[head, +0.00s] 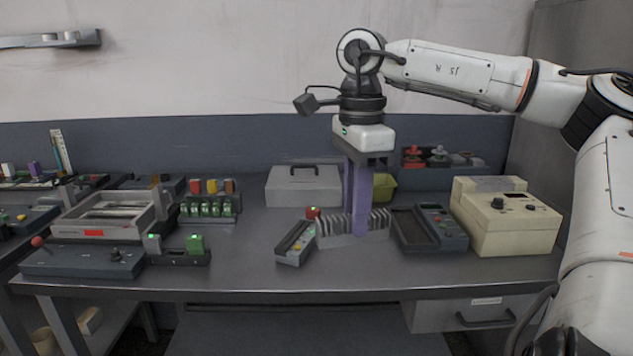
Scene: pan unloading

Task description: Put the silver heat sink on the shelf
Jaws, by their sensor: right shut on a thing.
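The silver heat sink (335,233), a low block with upright fins, is at the middle of the workbench. My right gripper (359,226) reaches down from above, and its long purple fingers are shut on the heat sink. The near finger covers part of the fins. I cannot tell whether the heat sink touches the bench or is slightly raised. A grey wall shelf (80,43) with small round items hangs at the upper left, far from the gripper. My left gripper is not in view.
A small device with coloured buttons (295,243) stands close left of the heat sink. A dark handheld meter (436,230) and a beige instrument box (510,228) are right. A grey case (303,187) stands behind. The bench (240,268) is clear in front.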

